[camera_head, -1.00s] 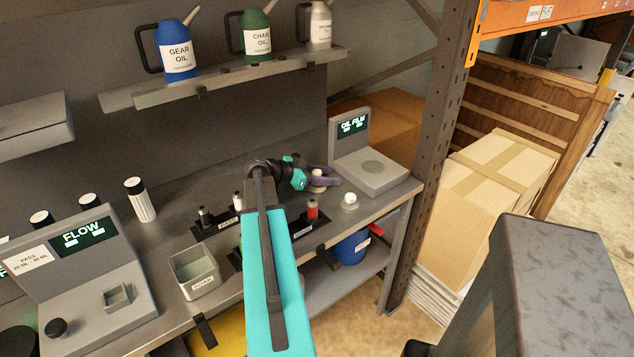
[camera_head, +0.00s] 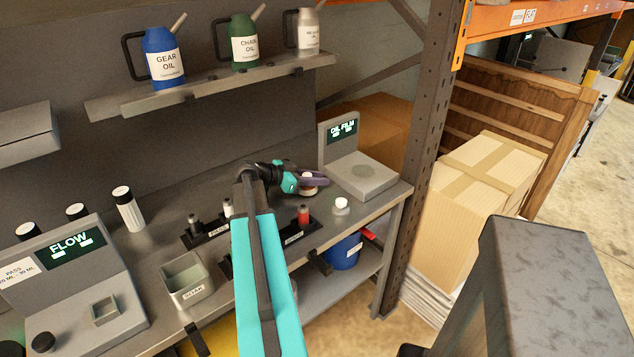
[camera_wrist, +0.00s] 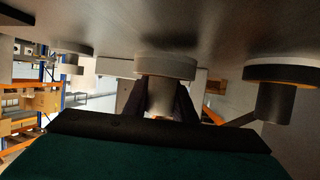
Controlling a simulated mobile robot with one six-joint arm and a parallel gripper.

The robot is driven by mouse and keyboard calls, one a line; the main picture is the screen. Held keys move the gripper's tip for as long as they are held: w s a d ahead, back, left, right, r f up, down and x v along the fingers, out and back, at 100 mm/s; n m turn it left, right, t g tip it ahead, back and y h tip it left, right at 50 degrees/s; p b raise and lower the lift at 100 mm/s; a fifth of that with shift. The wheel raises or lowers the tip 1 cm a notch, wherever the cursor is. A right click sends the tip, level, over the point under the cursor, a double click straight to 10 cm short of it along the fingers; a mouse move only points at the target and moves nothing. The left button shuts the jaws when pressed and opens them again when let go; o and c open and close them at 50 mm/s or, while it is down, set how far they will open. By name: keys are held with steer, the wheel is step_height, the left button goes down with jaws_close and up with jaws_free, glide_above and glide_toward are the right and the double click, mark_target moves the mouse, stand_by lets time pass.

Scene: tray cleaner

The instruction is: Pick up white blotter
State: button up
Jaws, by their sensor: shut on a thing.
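My gripper (camera_head: 314,180) is at the right part of the grey workbench, just in front of the oil film station. In the head view its dark fingers are shut around a white blotter (camera_head: 307,190), partly hidden by them. In the wrist view the pale knob of this blotter (camera_wrist: 161,95) is between the two fingers (camera_wrist: 158,105), with its round disc (camera_wrist: 166,66) towards the bench surface. I cannot tell whether the disc touches the bench. A second white-topped piece (camera_head: 341,205) stands on the bench to the right and nearer the front edge.
The oil film station (camera_head: 362,178) stands behind and right. A shelf (camera_head: 215,82) with oil cans hangs above. A metal post (camera_head: 420,150) rises at right.

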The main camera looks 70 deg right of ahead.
step_height(320, 180, up, 9)
steer(key=b, duration=0.1)
steer(key=shift+b, duration=0.3)
steer(key=shift+r, duration=0.15)
stand_by(0.7)
